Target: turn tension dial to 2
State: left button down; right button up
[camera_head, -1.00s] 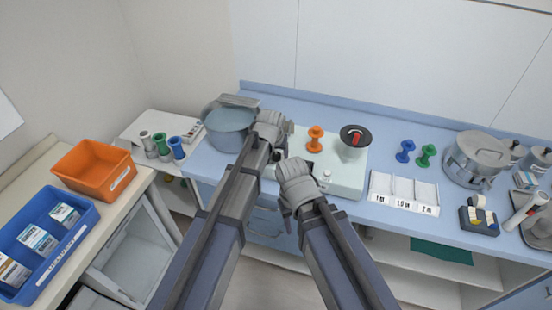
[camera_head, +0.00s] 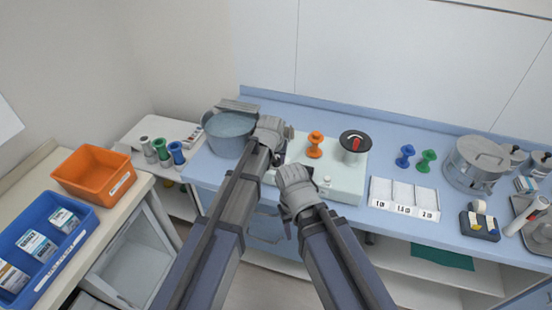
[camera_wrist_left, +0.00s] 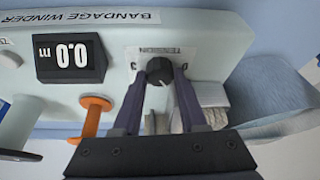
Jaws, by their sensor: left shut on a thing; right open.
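The bandage winder (camera_head: 345,180) is a pale green box on the blue counter. Its small black tension dial (camera_wrist_left: 159,71) shows in the left wrist view, below the upside-down TENSION label (camera_wrist_left: 158,51). A pale mark shows on the dial's lower right; the scale around it is too small to read. My left gripper (camera_head: 283,136) is at the winder's left end, and its two fingers are shut on the dial's sides (camera_wrist_left: 159,78). In the head view the arm and gripper hide the dial. My right gripper (camera_head: 296,185) is open and empty at the winder's front left.
The winder carries a 0.0 m display (camera_wrist_left: 72,57), an orange spool-shaped knob (camera_head: 315,144) and a black disc with a red mark (camera_head: 355,141). A grey pot (camera_head: 228,132) stands to the left. A white compartment tray (camera_head: 404,210) lies to the right.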

dwell(0.3)
pick_arm(q)
jog(key=m+h, duration=0.1)
jog(key=m, duration=0.2)
jog(key=m+g+h, duration=0.1)
jog(key=m, duration=0.2)
jog(key=shift+w+a, duration=0.1)
jog(key=shift+a, duration=0.1)
jog(key=m+g, duration=0.1)
jog(key=m, duration=0.1)
jog(key=m+g+h, duration=0.1)
jog(key=m, duration=0.2)
jog(key=shift+w+m, duration=0.1)
jog(key=shift+m, duration=0.2)
dwell(0.3)
jog(key=shift+c, duration=2.2)
grip_release()
jog(key=shift+h, duration=0.3)
jog(key=shift+r, duration=0.15)
